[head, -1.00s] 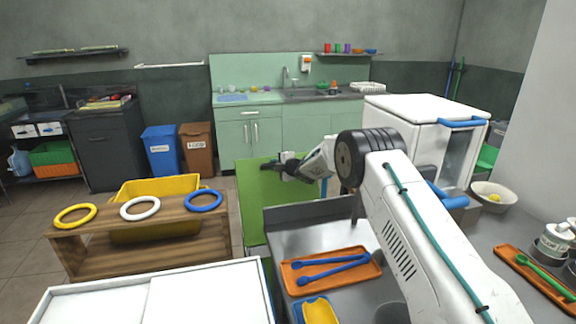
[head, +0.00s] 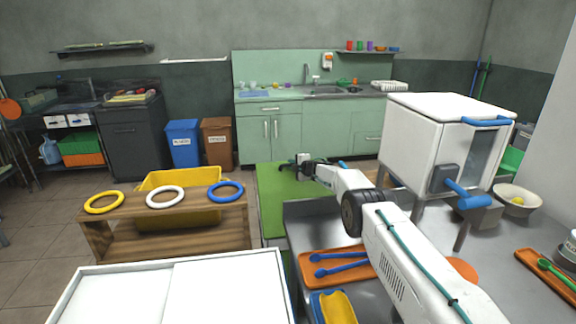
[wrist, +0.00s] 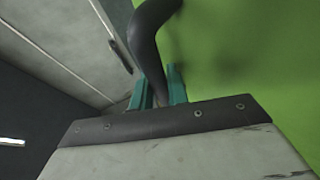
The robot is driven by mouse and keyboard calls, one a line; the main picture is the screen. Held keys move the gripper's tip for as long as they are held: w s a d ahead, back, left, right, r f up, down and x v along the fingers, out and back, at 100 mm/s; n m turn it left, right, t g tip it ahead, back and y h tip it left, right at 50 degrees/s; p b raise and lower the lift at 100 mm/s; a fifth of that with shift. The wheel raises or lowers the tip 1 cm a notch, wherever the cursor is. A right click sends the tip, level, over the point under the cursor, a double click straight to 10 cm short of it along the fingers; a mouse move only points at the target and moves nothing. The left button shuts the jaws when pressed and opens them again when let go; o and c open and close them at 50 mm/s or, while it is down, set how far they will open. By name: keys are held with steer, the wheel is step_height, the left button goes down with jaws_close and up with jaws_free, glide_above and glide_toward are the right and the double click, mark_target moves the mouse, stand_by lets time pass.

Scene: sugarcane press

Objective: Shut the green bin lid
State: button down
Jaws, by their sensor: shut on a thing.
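The green bin lid (head: 276,205) shows in the head view as a bright green panel left of the steel counter. Its exact tilt is hard to tell. In the wrist view its green face (wrist: 245,60) fills the right side. A dark curved handle (wrist: 148,45) runs between the teal fingertips of my gripper. My gripper (head: 300,162) is at the lid's upper edge, shut on the dark handle (head: 284,164). The bin's body is mostly hidden behind the counter and my arm.
A steel counter (head: 305,217) with an orange tray (head: 325,280) lies to the right, beside a white press (head: 425,135). A wooden rack (head: 100,238) with rings and a yellow crate (head: 160,181) stands left. Blue (head: 183,145) and brown (head: 218,142) bins stand behind; floor between is clear.

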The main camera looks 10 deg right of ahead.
steer(key=shift+w+f, duration=0.15)
steer(key=shift+f, duration=0.45)
steer(key=c, duration=1.4)
jaws_free()
steer(key=shift+o, duration=0.2)
steer(key=shift+r, duration=0.25)
steer(key=shift+v, duration=3.9)
